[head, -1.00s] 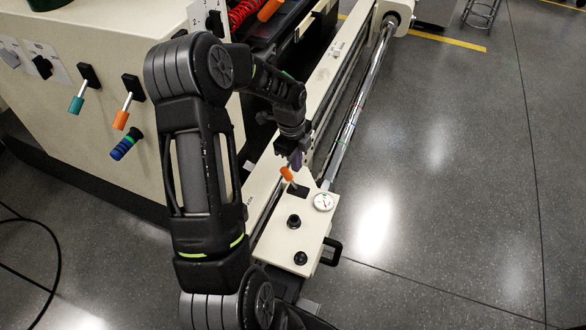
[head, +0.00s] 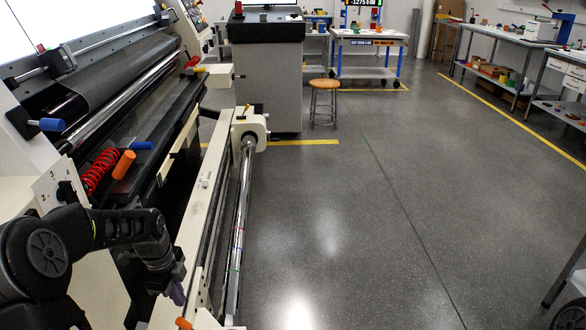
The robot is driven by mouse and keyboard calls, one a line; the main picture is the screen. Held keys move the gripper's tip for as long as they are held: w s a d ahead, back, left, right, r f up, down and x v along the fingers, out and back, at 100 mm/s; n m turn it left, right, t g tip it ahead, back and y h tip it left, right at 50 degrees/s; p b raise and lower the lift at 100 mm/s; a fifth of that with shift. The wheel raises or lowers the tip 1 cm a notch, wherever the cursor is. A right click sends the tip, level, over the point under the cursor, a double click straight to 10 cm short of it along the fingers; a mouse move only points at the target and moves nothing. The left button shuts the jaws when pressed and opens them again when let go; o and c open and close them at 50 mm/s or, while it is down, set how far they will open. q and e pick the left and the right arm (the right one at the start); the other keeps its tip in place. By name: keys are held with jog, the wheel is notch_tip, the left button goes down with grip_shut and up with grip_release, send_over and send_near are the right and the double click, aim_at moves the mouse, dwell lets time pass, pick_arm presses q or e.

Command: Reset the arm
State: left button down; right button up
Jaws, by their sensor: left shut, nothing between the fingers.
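My left arm comes in from the lower left of the head view. My left gripper (head: 177,292) is at its end, pointing down beside the cream rail of the machine. It is shut and holds nothing. An orange-handled lever (head: 184,323) shows at the bottom edge, just below the gripper and apart from it in the picture. The panel that carries the lever is cut off by the frame. My right gripper is not in view.
The cream inspection machine (head: 208,215) with its long chrome roller (head: 241,210) runs along the left. A red coiled cable (head: 99,171) and an orange handle (head: 124,165) lie near my arm. A wooden stool (head: 324,86) stands farther back. Open floor lies right.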

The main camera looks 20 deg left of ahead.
pick_arm(q)
jog(key=w+d+f+n+t, duration=0.3)
jog(key=w+d+f+n, duration=0.15)
jog(key=n, duration=0.55)
jog(key=s+d+f+n+h+p, duration=0.1)
jog(key=d+f+n+p, duration=0.15)
jog(key=d, duration=0.35)
jog(key=s+d+f+n+h+p, duration=0.1)
jog(key=d+f+n, duration=0.2)
jog(key=d, duration=0.3)
jog(key=s+d+f+n+g+h+p, duration=0.1)
jog(key=s+d+p, duration=0.4)
jog(key=s+d, duration=1.5)
jog(key=shift+f+n+g+h+p, duration=0.3)
jog(key=shift+f+n+g, duration=0.6)
jog(key=shift+g, duration=0.1)
